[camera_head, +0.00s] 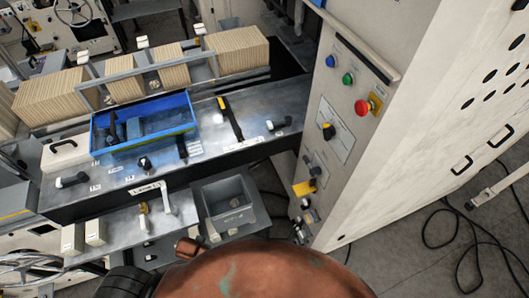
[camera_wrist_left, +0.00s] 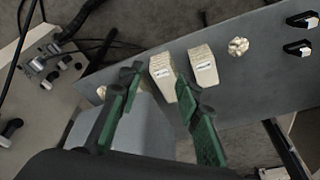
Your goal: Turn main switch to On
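A tall pale cabinet (camera_head: 400,150) stands at the right in the head view. My right gripper is in neither view.
The cabinet also has a red stop button (camera_head: 362,107), a green button (camera_head: 348,78) and a blue button (camera_head: 330,61). A metal bench holds a blue tray (camera_head: 176,103). A grey bin (camera_head: 228,198) sits below. Cables (camera_head: 445,235) lie on the floor at right.

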